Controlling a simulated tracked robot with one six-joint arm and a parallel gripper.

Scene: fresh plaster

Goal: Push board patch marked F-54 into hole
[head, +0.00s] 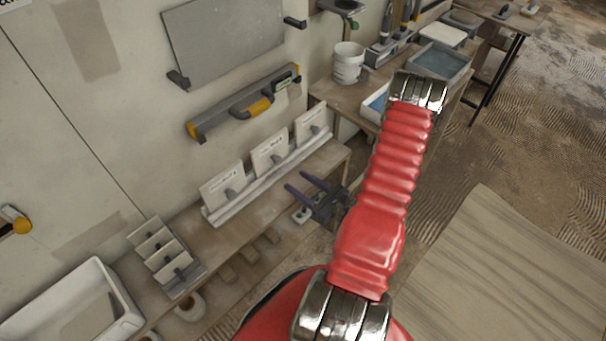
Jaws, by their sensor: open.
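Three white board patches stand leaning in a pale rail (214,217) on the bench along the wall: a left one (216,194), a middle one (266,156) and a right one (306,127). Each has a small dark knob and a printed mark too small to read, so I cannot tell which is F-54. My gripper (298,182) is open and empty, its two dark purple fingers pointing left towards the rail, apart from the patches in the picture. No hole shows clearly in the wall.
A yellow-ended level (245,104) and a grey board (224,42) hang on the wall. A small slotted rack (170,262) and a white tub (122,300) are at lower left. A white bucket (347,64) stands on the far bench. Bare floor (545,140) lies right.

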